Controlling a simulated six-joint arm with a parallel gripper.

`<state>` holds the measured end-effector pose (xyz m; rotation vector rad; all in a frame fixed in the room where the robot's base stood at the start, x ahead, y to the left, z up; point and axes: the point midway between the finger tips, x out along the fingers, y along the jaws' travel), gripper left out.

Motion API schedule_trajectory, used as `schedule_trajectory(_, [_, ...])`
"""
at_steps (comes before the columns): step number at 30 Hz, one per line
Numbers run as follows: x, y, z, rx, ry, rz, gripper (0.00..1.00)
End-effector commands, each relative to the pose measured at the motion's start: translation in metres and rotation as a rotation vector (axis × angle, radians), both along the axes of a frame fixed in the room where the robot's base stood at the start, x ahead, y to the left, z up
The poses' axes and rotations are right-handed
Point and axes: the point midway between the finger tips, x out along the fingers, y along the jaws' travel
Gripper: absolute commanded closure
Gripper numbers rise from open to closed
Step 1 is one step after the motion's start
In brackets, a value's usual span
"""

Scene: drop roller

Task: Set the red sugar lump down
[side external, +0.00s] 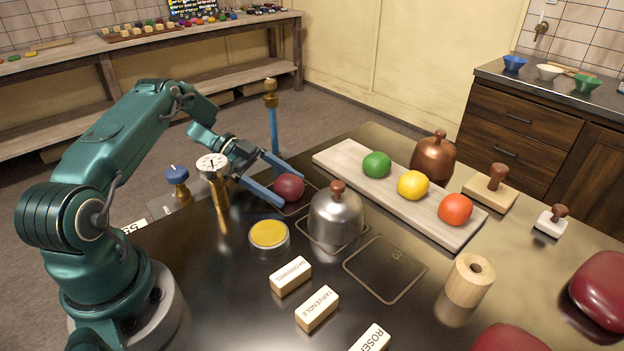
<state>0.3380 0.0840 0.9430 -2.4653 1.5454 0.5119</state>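A dark red ball (290,187), which looks like the red lump, is between the two blue fingers of my gripper (291,191). The fingers lie close along both sides of it, so my gripper appears shut on it. The ball is low over a thin outlined square (304,205) on the dark table; whether it touches the surface cannot be told. On a pale board (341,163) rest a green ball (377,165), a yellow ball (413,185) and an orange-red ball (455,209).
A metal dome (336,218) stands close to the right of my gripper. A yellow-topped disc (269,235), a brass post with a dial (213,180) and a blue post (273,130) are nearby. An outlined square (385,270) in front is empty.

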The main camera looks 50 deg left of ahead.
Motion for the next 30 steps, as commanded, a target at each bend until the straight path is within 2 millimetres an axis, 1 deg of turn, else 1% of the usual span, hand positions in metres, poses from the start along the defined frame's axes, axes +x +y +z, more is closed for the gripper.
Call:
schedule_trajectory(6, [0.0,0.0,0.001,0.0,-0.001,0.0,0.01])
schedule_trajectory(9, [0.0,0.0,0.005,0.001,-0.002,0.0,0.01])
schedule_trajectory(13, [-0.007,0.017,0.011,0.002,-0.003,0.004,0.01])
schedule_trajectory(18, [-0.022,0.048,0.025,0.004,-0.003,0.006,0.01])
schedule_trajectory(21, [-0.029,0.062,0.031,0.003,-0.003,0.004,0.01])
schedule_trajectory(27, [-0.039,0.082,0.04,0.003,-0.002,0.003,0.01])
schedule_trajectory(30, [-0.04,0.088,0.043,0.0,-0.004,0.002,0.01])
